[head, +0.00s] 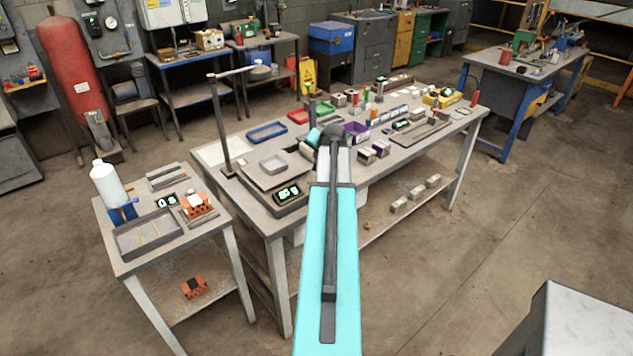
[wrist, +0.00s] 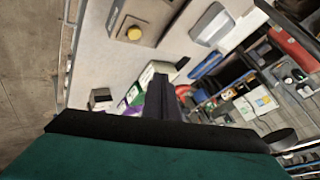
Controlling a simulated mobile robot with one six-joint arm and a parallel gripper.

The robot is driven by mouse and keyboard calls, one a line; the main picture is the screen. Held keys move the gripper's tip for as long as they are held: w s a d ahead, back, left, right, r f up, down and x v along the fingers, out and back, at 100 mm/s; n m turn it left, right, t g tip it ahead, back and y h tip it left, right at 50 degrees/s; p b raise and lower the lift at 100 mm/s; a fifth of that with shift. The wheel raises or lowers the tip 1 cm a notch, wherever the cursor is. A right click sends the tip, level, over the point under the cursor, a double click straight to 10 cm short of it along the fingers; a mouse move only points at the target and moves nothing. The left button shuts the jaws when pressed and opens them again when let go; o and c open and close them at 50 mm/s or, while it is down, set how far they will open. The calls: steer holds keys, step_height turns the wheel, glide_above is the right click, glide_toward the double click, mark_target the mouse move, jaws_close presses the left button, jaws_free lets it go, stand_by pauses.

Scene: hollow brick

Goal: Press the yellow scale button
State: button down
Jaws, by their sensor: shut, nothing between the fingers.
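A round yellow button (wrist: 134,33) sits on a flat grey-brown unit at the top of the wrist view. I cannot make out the yellow button there. My gripper (wrist: 166,88) is shut and empty in the wrist view. It is apart from the button, which lies beyond its tips and to the left. In the head view my own arm hides the fingers.
The main bench (head: 222,153) has a tall post (head: 220,125) at its left, a blue tray (head: 266,132) and several small parts behind my arm. A side table (head: 128,262) holds a white bottle (head: 108,184) and another small display (head: 168,202).

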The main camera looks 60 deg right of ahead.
steer(key=shift+f+b, duration=1.9)
steer(key=shift+f, duration=1.95)
steer(key=shift+f+b, duration=0.65)
steer(key=shift+f, duration=0.1)
steer(key=shift+r, duration=0.15)
stand_by(0.3)
steer(key=shift+r+p, duration=0.4)
steer(key=shift+r, duration=0.25)
steer(key=shift+r, duration=0.15)
step_height(320, 180, up, 5)
steer(key=shift+f+p, duration=0.15)
steer(key=shift+p, duration=1.05)
steer(key=shift+s, duration=0.1)
